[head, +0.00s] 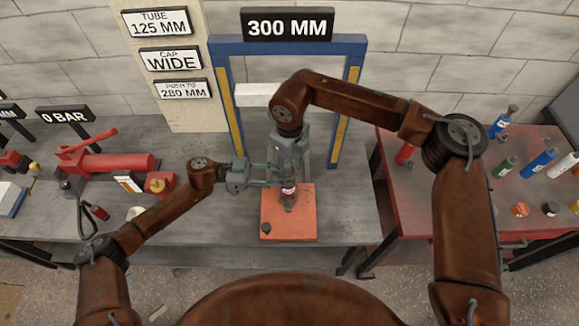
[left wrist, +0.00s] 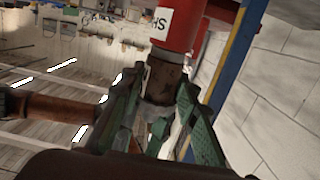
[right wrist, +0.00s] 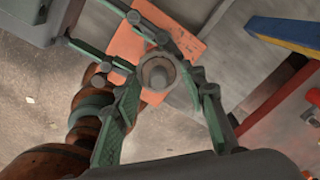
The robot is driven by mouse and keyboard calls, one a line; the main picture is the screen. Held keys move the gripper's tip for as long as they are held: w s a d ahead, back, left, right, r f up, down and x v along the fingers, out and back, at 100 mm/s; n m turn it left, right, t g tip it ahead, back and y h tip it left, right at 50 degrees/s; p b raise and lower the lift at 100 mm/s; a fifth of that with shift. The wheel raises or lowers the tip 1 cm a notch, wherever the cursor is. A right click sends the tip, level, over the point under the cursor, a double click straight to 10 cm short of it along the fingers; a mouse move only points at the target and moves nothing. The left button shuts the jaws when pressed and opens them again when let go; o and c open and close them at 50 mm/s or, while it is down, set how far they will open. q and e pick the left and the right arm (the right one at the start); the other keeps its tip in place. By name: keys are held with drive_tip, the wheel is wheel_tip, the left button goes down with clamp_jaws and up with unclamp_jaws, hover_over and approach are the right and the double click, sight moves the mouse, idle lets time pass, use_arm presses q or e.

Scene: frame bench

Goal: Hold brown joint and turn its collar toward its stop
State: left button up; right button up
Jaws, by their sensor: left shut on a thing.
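The joint (head: 289,196) stands upright on the orange plate (head: 303,229). A gap shows between these fingers and the top. Which part is the collar, and its stop, I cannot tell.
A blue frame (head: 289,45) with yellow strips stands behind the joint. A red clamp-like tool (head: 108,161) lies to the left on the grey bench (head: 345,215). A red table (head: 420,218) with several bottles stands to the right. A small dark knob (head: 266,228) is on the plate.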

drive_tip(key=o, duration=0.4)
drive_tip(key=shift+o, duration=0.2)
wheel_tip(320, 180, up, 12)
idle(0.4)
use_arm(q)
drive_tip(key=o, duration=0.9)
drive_tip(key=shift+o, duration=0.2)
drive_tip(key=shift+a, duration=0.1)
